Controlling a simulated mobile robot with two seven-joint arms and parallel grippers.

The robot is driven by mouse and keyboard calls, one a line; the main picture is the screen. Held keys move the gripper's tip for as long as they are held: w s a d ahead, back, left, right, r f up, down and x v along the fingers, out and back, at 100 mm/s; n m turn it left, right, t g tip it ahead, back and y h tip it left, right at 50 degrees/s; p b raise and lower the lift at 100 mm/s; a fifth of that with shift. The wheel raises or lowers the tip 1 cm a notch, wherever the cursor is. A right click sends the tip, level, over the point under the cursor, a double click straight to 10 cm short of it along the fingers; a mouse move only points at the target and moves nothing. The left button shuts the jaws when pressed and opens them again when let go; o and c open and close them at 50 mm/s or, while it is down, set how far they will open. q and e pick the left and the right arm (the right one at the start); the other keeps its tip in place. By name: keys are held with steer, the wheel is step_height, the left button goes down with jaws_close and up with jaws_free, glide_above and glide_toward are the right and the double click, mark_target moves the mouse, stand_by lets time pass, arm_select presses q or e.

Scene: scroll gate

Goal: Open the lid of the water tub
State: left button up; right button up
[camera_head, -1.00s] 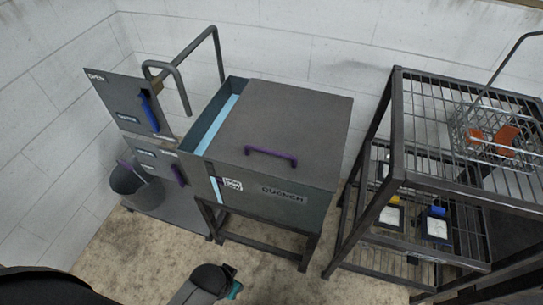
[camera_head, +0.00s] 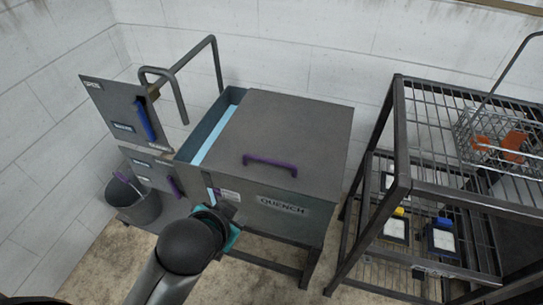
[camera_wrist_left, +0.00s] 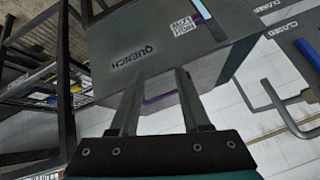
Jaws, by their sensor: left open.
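The water tub (camera_head: 285,215) is a grey box labelled QUENCH on dark legs. Its flat grey lid (camera_head: 285,130) covers most of the top, and a strip of pale blue water (camera_head: 214,137) shows along the left side. A purple bar handle (camera_head: 270,164) is on the lid near its front edge. My left gripper (camera_head: 230,208) is at the tub's front left corner, below the lid's handle and apart from it. In the left wrist view its two fingers (camera_wrist_left: 155,75) are spread and empty, with the purple handle (camera_wrist_left: 160,97) behind them. My right gripper is not in view.
A metal rack (camera_head: 400,180) with a wire basket (camera_head: 495,140) stands to the right. At left are a grey cabinet with a raised panel (camera_head: 118,110) and blue handle, a bucket (camera_head: 135,200) and a bent pipe rail (camera_head: 180,75). Floor shows in front.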

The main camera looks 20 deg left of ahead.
arm_select(q)
steer(key=w+d+r+m+t+h, duration=0.1)
steer(key=w+d+r+m+t, duration=0.25)
steer(key=w+r+t, duration=0.5)
steer(key=w+d+r+m+t+h, duration=0.1)
steer(key=w+d+r+m+t, duration=0.15)
steer(key=w+r+m, duration=0.6)
steer(key=s+d+r+m+t+h, duration=0.1)
steer(key=s+d+r+m+h, duration=0.2)
steer(key=d+r+m+h, duration=0.85)
steer(key=s+d+f+m+g+h, duration=0.1)
steer(key=s+d+m+g+h, duration=0.25)
steer(key=m+g, duration=0.5)
steer(key=s+d+m+g+h, duration=0.25)
steer(key=d+m+g, duration=0.35)
steer(key=m, duration=0.4)
steer(key=m+g+y, duration=0.3)
steer(key=m+y, duration=0.6)
steer(key=y, duration=1)
glide_toward(272, 162)
steer(key=b+x, duration=0.1)
steer(key=x, duration=0.3)
steer(key=b+x, duration=0.1)
steer(key=x, duration=0.3)
steer(key=shift+w+a, duration=0.1)
steer(key=shift+w, duration=0.1)
